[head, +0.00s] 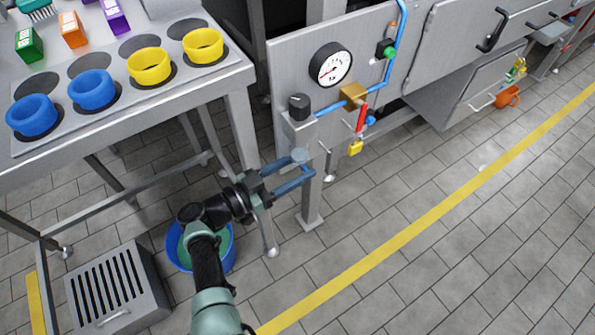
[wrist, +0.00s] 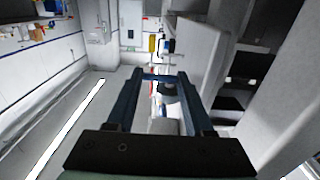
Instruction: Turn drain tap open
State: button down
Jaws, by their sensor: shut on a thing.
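My gripper (head: 303,163) reaches in from the lower left, beside the grey post under the panel. A blue bucket (head: 172,248) with a green inside stands on the floor, partly hidden by my arm.
A steel table (head: 200,92) with blue and yellow rings stands left.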

jog(key=shift+a, duration=0.1)
dwell(0.3)
jog(key=shift+c, duration=1.4)
grip_release()
jog(key=shift+r, duration=0.1)
jog(key=shift+a, duration=0.1)
